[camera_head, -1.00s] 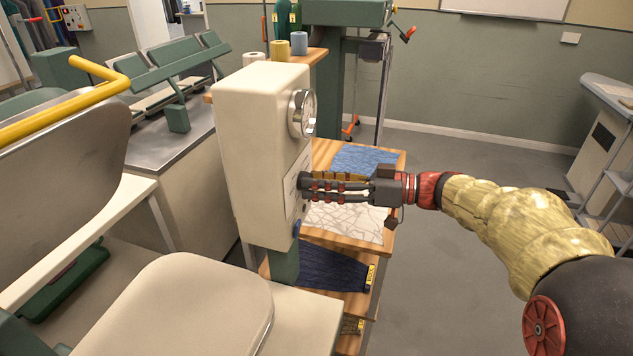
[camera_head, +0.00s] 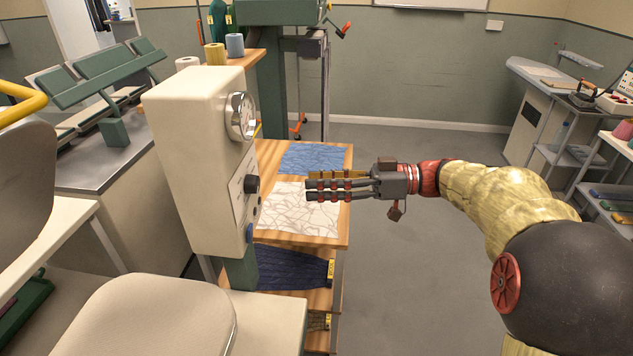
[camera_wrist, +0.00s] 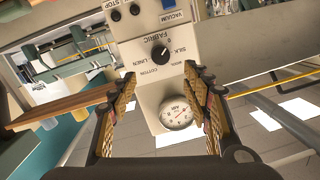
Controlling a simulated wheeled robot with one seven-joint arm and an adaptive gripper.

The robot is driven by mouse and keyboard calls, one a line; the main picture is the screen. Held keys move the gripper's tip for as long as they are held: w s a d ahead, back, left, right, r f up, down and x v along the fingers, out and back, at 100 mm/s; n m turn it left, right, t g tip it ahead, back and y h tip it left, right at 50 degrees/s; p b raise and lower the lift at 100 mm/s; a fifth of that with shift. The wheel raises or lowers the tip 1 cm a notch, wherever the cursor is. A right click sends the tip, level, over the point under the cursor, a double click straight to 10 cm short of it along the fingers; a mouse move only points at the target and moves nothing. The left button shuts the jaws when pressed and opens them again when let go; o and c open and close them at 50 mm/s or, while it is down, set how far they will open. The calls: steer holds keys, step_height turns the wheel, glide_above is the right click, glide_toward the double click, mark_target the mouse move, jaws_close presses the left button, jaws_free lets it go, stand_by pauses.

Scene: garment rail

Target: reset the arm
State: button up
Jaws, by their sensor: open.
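My gripper (camera_head: 312,186) is open and empty in the head view, to the right of the cream control box and apart from it. My arm reaches in from the right edge. In the wrist view the gripper's two fingers (camera_wrist: 160,108) stand apart with nothing held between them. The control box (camera_head: 190,160) has a round gauge (camera_head: 241,116) and a black knob (camera_head: 251,184) on its right face. In the wrist view, the fabric knob (camera_wrist: 160,54) and the gauge (camera_wrist: 176,112) show between and beyond the fingers, upside down.
A wooden shelf (camera_head: 341,232) holds a blue folded cloth (camera_head: 313,158) and a white patterned cloth (camera_head: 298,210), below my gripper. A cream padded board (camera_head: 160,320) is at front left. A side counter with an iron (camera_head: 582,97) stands far right. Grey floor between is open.

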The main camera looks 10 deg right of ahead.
step_height(320, 180, down, 11)
steer(key=s+d+m+h, duration=0.15)
steer(key=m+h, duration=0.25)
steer(key=m, duration=0.5)
steer(key=s+d+f+m+g+h+p, duration=0.15)
steer(key=s+f+m+h, duration=0.35)
steer(key=s, duration=0.5)
steer(key=s+d+r+h+p, duration=0.4)
steer(key=s+h, duration=0.3)
steer(key=s, duration=0.4)
step_height(320, 180, up, 7)
steer(key=s+a+n+t+p, duration=0.1)
steer(key=s+a+t, duration=0.1)
steer(key=shift+s+n+t+h+p, duration=0.2)
steer(key=shift+n+t+h+p, duration=0.1)
steer(key=shift+n+t+p, duration=0.1)
